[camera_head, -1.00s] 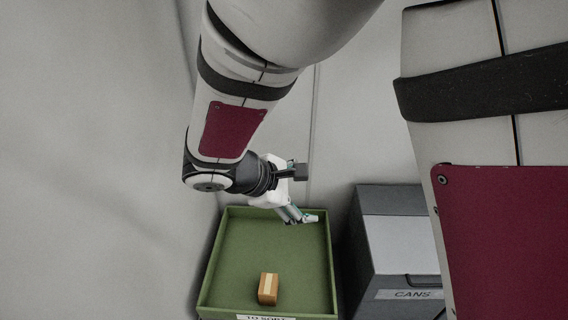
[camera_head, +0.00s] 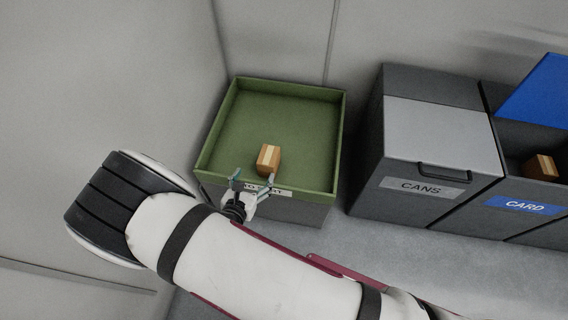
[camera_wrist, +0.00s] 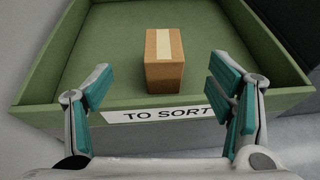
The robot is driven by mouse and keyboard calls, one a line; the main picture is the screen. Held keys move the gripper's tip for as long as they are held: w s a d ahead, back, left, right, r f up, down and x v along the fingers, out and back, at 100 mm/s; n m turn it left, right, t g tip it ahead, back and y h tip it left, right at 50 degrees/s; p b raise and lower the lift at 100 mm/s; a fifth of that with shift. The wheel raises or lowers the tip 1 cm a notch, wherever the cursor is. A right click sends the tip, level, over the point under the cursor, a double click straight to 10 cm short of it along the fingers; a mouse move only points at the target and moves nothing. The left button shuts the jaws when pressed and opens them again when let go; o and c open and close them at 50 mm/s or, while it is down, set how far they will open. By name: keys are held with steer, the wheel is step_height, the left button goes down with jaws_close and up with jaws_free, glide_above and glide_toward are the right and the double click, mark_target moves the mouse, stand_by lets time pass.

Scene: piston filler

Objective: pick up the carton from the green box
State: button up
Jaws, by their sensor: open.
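The carton (camera_head: 268,158) is a small brown box with a pale tape strip. It sits on the floor of the green box (camera_head: 341,130), near its front wall with the "TO SORT" label. In the wrist view the carton (camera_wrist: 164,62) shows ahead, centred between the fingers. My gripper (camera_head: 254,181) is open and empty at the front wall of the green box. In the wrist view its teal-padded fingers (camera_wrist: 164,90) stand wide apart on either side of the label, short of the carton. Nothing hides the carton in the wrist view.
To the right stands a grey bin labelled "CANS" (camera_head: 435,140) with its lid down. Beside it is a "CARD" bin (camera_head: 525,206) with a raised blue lid (camera_head: 540,92) and another brown carton (camera_head: 541,167) inside. A wall runs close along the left.

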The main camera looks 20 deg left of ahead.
mark_target(267, 158)
steer(key=b+x, duration=0.1)
steer(key=x, duration=0.3)
steer(key=f+b+x, duration=0.1)
steer(key=x, duration=0.3)
steer(key=shift+f, duration=0.2)
steer(key=shift+d+b+x, duration=0.15)
steer(key=shift+b+x, duration=0.65)
steer(key=shift+x, duration=0.55)
steer(key=shift+d+b+x, duration=0.1)
steer(key=shift+b+x, duration=0.65)
steer(key=shift+x, duration=0.6)
steer(key=shift+r, duration=0.1)
steer(key=c, duration=1.1)
